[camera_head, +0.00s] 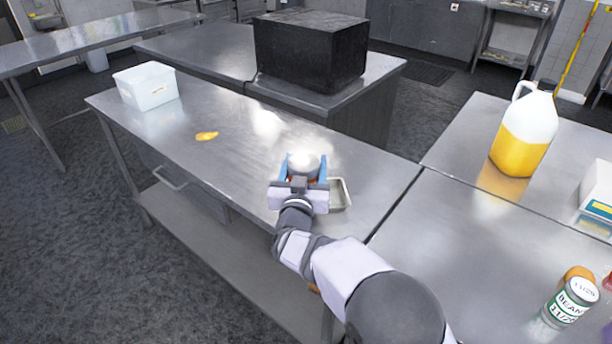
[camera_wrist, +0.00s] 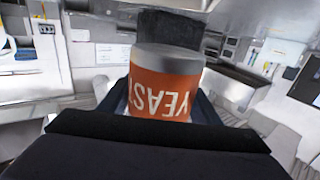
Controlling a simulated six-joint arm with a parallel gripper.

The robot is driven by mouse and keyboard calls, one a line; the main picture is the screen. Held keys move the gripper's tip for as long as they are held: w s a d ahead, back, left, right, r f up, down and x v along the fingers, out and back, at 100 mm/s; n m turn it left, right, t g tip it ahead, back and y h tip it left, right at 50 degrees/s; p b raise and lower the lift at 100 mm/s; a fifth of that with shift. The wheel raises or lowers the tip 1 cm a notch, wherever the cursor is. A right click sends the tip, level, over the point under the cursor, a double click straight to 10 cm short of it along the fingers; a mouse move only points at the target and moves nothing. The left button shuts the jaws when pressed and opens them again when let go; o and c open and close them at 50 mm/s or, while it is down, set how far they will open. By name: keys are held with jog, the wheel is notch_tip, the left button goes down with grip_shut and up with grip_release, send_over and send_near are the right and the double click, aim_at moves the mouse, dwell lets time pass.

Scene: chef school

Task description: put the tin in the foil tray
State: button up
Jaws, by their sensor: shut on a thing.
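The tin (camera_wrist: 165,85) has an orange label reading "YEAST", upside down in the wrist view, and a pale metal end. In the head view its silvery top (camera_head: 303,165) shows between the blue fingers. My gripper (camera_head: 304,170) is shut on the tin. The foil tray (camera_head: 340,195) is a small shallow metal tray on the steel table, just right of my gripper in the head view. My gripper and the tin hide its left part. I cannot tell how high the tin is above the table.
A white tub (camera_head: 147,88) and a yellow patch or flat item (camera_head: 206,136) are on the same table (camera_head: 240,110), to the left. A black box (camera_head: 310,48) stands behind. A yellow-filled jug (camera_head: 525,130) and a can labelled "BEANS" (camera_head: 570,302) stand on the right table.

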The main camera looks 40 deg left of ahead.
jog(key=shift+f+p, duration=0.4)
jog(key=shift+f, duration=1.45)
jog(key=shift+f, duration=0.15)
jog(key=shift+f+b, duration=0.35)
jog(key=shift+b, duration=0.1)
jog(key=o, duration=1.3)
jog(key=shift+f, duration=0.1)
